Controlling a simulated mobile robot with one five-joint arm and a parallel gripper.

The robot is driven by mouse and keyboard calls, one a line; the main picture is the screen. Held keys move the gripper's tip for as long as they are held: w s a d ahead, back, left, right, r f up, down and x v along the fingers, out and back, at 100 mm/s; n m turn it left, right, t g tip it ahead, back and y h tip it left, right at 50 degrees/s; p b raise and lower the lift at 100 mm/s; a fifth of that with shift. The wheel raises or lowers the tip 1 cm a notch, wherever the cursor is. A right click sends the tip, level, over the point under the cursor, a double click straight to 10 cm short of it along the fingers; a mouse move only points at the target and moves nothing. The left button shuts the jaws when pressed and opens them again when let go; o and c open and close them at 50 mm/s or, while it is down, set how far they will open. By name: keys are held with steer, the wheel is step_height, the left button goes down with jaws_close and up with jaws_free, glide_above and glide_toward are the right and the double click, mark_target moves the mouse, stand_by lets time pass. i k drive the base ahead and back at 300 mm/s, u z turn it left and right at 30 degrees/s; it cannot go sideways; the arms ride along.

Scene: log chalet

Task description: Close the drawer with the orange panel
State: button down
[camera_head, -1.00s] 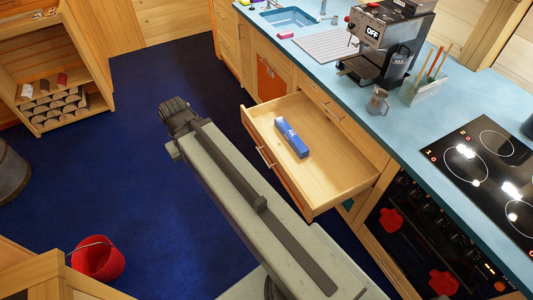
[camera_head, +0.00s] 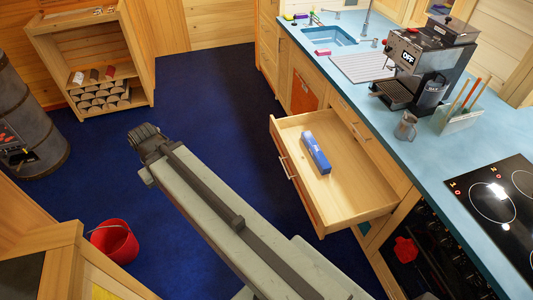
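The open drawer (camera_head: 361,212) sticks out from the kitchen counter, right of centre. Its front, seen steeply from above, shows an orange panel (camera_head: 300,193) in a light wood frame with a handle (camera_head: 287,168). A blue box (camera_head: 316,153) lies inside the drawer. My grey arm reaches up from the bottom middle to a dark ribbed end (camera_head: 148,141) over the blue floor, left of the drawer and apart from it. I cannot make out separate fingertips, so whether my gripper is open or shut does not show.
Another orange panel (camera_head: 305,94) is on a closed cabinet behind the drawer. The blue counter (camera_head: 395,137) carries a coffee machine (camera_head: 420,68) and a hob (camera_head: 495,208). A red bucket (camera_head: 115,242) stands at lower left. Blue floor (camera_head: 215,110) is free between the log shelf and drawer.

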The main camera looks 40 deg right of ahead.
mark_target(355, 192)
steer(key=u, duration=0.1)
steer(key=i, duration=1)
steer(key=u, duration=0.05)
